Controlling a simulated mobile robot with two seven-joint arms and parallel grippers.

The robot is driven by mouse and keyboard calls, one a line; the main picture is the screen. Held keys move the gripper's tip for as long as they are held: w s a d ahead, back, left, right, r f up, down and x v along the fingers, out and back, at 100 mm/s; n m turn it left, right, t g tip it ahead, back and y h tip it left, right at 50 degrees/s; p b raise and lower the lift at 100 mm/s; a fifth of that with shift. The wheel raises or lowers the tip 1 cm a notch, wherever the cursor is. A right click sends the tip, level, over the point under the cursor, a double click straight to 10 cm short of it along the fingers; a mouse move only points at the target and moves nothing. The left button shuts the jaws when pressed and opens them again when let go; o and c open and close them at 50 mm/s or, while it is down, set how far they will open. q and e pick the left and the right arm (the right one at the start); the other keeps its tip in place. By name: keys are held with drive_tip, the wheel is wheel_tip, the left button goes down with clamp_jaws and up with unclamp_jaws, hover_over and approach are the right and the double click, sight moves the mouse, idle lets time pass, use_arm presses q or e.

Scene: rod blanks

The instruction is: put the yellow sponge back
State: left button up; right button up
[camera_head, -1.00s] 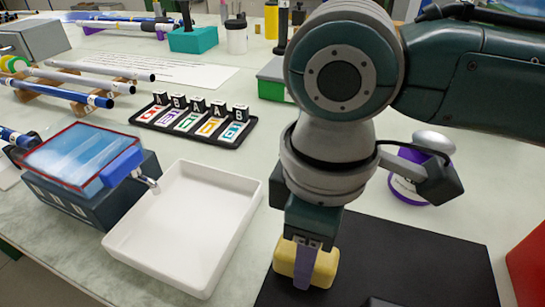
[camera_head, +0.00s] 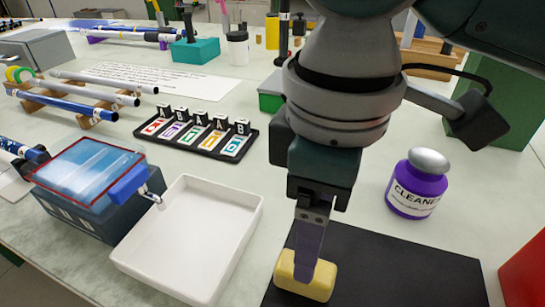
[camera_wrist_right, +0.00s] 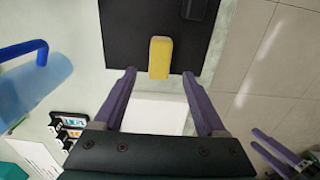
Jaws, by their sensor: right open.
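The yellow sponge (camera_head: 325,285) lies on a black mat (camera_head: 400,270) at the front. It also shows in the right wrist view (camera_wrist_right: 160,52), on the mat just beyond the fingertips. My right gripper (camera_head: 308,280) is above the sponge, and one purple finger covers part of it in the head view. In the right wrist view my right gripper (camera_wrist_right: 159,73) is open and empty, with the sponge lined up between its fingers. My left gripper (camera_wrist_right: 252,138) shows at the lower right of that view, its two purple fingers apart with nothing between them.
A white tray (camera_head: 178,280) stands left of the mat, beside a dark box with a blue lid (camera_head: 85,175). A purple cleaner bottle (camera_head: 418,185) stands behind the mat. A lettered card rack (camera_head: 195,137) sits further back. A red object (camera_head: 525,270) is at the right edge.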

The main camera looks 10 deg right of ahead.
drive_tip(key=shift+r+p, duration=0.3)
drive_tip(key=shift+r, duration=1.9)
